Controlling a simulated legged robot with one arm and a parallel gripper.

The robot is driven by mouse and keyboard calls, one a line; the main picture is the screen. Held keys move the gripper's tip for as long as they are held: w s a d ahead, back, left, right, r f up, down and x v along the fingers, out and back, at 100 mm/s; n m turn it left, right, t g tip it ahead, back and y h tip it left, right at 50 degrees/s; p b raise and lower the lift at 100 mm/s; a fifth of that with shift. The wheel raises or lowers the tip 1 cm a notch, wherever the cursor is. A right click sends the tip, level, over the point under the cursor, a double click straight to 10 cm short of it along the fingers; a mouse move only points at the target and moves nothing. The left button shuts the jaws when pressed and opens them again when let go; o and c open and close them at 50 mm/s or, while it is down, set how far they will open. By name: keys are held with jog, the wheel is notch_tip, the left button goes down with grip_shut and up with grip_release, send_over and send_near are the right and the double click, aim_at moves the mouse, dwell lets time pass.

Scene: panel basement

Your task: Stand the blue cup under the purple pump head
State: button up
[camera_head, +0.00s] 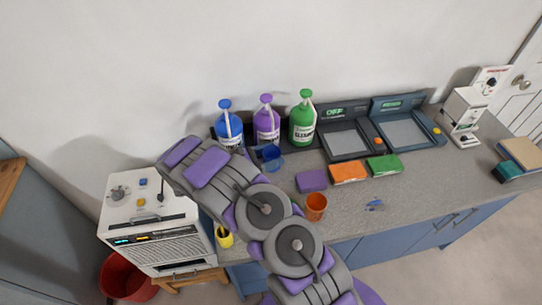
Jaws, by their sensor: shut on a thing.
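The blue cup (271,159) is in front of the purple bottle, close below its purple pump head (265,98) in the picture. My gripper (260,154) shows only as a small dark part at the cup's left side, shut on the cup. My arm hides most of the wrist. The purple bottle (266,127) stands between a blue bottle (229,128) and a green bottle (302,122), all with pump heads. I cannot tell whether the cup's base touches the counter or sits directly under the spout.
An orange cup (315,207) and purple, orange and green sponges (383,166) lie right of my arm. Two dark trays with screens (347,140) stand behind. A white machine (150,222) is at left, with a yellow cup (224,238) beside it. The counter's right front is mostly clear.

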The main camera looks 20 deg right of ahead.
jog(key=shift+d, duration=0.1)
jog(key=o, duration=0.9)
jog(key=shift+r, duration=0.1)
jog(key=shift+a, duration=0.4)
jog(key=a+p, duration=0.2)
jog(key=a, duration=0.9)
jog(key=shift+s+a, duration=0.1)
jog(key=shift+s, duration=0.05)
